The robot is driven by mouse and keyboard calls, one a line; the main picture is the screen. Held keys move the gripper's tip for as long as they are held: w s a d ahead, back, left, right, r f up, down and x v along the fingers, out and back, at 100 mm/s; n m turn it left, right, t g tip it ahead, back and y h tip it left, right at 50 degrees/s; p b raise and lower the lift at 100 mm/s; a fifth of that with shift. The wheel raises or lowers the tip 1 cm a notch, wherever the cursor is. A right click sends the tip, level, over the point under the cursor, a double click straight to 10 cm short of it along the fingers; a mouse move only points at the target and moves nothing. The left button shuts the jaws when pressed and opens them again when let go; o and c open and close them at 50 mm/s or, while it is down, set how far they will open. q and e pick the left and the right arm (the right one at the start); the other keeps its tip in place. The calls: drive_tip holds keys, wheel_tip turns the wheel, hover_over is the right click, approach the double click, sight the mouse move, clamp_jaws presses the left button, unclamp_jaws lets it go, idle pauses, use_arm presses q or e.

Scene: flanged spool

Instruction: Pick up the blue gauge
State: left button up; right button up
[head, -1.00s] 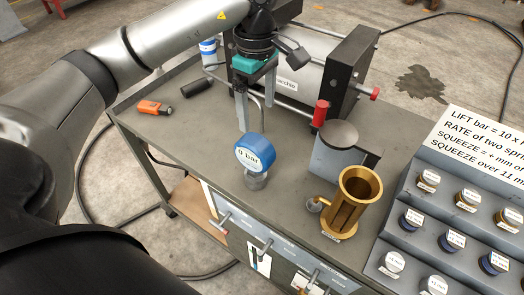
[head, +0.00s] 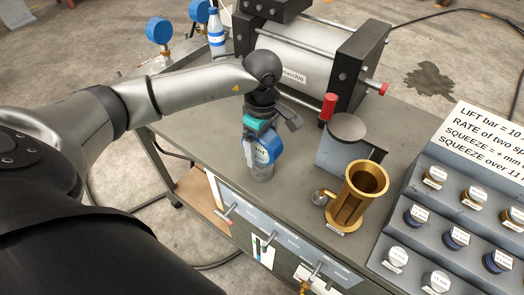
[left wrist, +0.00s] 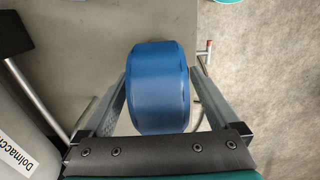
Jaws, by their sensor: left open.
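The blue gauge (head: 265,152), a round dial with a white face on a short grey stem, stands upright near the bench's front edge. Its blue round body (left wrist: 160,88) shows large in the left wrist view. My left gripper (head: 262,148) is over the gauge, pointing down, its fingers on either side of the body. In the left wrist view the jaws are open, with a visible gap on each side. Part of the dial is hidden by the gripper in the head view. My right gripper is not in view.
A brass cylinder (head: 360,195) and a grey block with a round top (head: 346,150) stand to the right. A press with black end plates (head: 352,62) is behind. A stepped rack of knobs (head: 450,215) is at far right. Two more blue gauges (head: 159,31) are at the back left.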

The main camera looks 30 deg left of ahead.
use_arm(q)
drive_tip(key=shift+f, duration=0.2)
clamp_jaws()
idle(0.6)
drive_tip(key=shift+w+r, duration=0.1)
